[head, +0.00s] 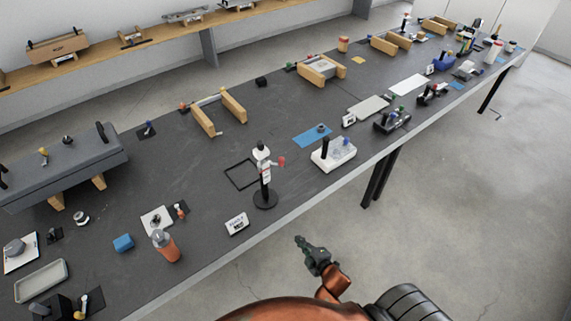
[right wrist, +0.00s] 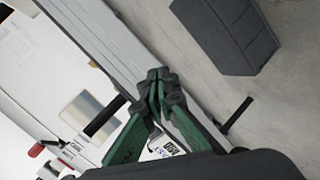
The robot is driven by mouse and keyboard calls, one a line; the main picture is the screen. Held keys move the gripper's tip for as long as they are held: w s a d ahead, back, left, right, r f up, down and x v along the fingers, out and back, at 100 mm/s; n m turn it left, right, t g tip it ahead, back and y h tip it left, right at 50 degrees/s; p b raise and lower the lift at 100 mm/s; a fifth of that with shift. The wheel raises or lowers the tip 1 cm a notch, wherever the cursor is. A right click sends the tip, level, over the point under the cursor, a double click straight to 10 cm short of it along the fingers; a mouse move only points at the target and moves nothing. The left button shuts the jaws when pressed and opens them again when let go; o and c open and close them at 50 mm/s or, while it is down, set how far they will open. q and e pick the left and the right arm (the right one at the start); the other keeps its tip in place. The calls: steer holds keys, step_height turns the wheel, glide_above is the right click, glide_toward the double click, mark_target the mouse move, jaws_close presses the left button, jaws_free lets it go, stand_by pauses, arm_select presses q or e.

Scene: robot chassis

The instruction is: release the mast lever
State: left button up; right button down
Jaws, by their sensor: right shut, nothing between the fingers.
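The mast (head: 265,190) stands upright on a round black base near the front edge of the table, with a white head and a white label on its post. Its lever (head: 281,162) has a red end that sticks out to the right of the post. My right gripper (head: 299,239) is in front of the table, to the lower right of the mast and apart from it. Its green fingers are shut and empty, as the right wrist view (right wrist: 158,82) also shows. A red-ended part (right wrist: 37,149) shows at the left of that view; I cannot tell for sure that it is the lever.
A white box with a black lever (head: 333,153) stands right of the mast. A small sign (head: 237,223) and an orange-grey bottle (head: 165,245) stand to its left. A black square outline (head: 241,175) lies behind it. The floor before the table is clear.

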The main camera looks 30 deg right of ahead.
arm_select(q)
steer(key=r+p, duration=0.1)
steer(key=r, duration=0.1)
steer(key=r+p, duration=0.1)
steer(key=shift+s+r+p, duration=0.25)
steer(key=shift+r+p, duration=0.05)
arm_select(e)
step_height(320, 180, up, 29)
steer(key=w+n+t, duration=0.3)
steer(key=n+t, duration=0.2)
steer(key=shift+a, duration=0.45)
steer(key=p, duration=0.1)
glide_toward(281, 162)
steer(key=w+a, duration=0.4)
arm_select(q)
steer(key=shift+w+a+r+p, duration=0.15)
steer(key=shift+r+p, duration=0.1)
steer(key=shift+r, duration=0.25)
steer(key=shift+w+d+r+p, duration=0.1)
steer(key=shift+r+p, duration=0.15)
steer(key=shift+r, duration=0.25)
arm_select(e)
steer(key=shift+w+d+f, duration=0.15)
steer(key=shift+w+d, duration=0.5)
steer(key=shift+d, duration=0.15)
steer(key=shift+w+d+f, duration=0.15)
steer(key=shift+w+d, duration=0.55)
steer(key=shift+d, duration=0.1)
